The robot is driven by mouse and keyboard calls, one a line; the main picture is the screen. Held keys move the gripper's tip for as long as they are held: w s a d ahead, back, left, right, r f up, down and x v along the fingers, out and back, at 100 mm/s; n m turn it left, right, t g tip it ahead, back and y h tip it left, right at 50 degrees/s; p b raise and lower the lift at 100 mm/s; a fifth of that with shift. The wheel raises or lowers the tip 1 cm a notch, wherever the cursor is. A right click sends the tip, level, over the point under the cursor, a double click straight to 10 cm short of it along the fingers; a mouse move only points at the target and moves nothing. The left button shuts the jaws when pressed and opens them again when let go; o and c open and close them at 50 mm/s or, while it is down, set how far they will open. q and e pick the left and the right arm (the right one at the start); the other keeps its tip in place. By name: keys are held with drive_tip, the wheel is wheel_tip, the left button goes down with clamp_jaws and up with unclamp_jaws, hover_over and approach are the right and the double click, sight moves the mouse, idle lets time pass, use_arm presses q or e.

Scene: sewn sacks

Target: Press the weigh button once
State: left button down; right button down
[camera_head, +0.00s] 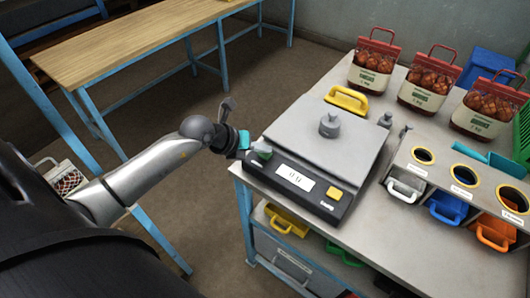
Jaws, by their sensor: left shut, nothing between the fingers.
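A grey bench scale (310,132) stands on the table, with a dark front panel holding a lit display (295,178) and a yellow square button (335,193) to its right. A metal weight (329,125) stands on the scale's plate. My left gripper (262,152) is shut and empty at the left end of the front panel. Something green shows at its tips; I cannot tell whether it is a button or part of the gripper, or whether the tips touch the panel. The yellow button is uncovered, to the right of the gripper. My right gripper is not in view.
Sacks of brown produce (374,66) stand at the back. A wooden table (130,45) stands behind left.

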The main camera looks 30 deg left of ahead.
sight(262, 156)
use_arm(q)
drive_tip(key=shift+f, duration=0.3)
drive_tip(key=shift+r, duration=0.1)
idle(0.4)
drive_tip(key=shift+r+p, duration=0.8)
drive_tip(key=shift+p, duration=0.15)
wheel_tip(262, 156, up, 5)
drive_tip(key=p, duration=0.5)
drive_tip(key=shift+r, duration=0.1)
idle(0.3)
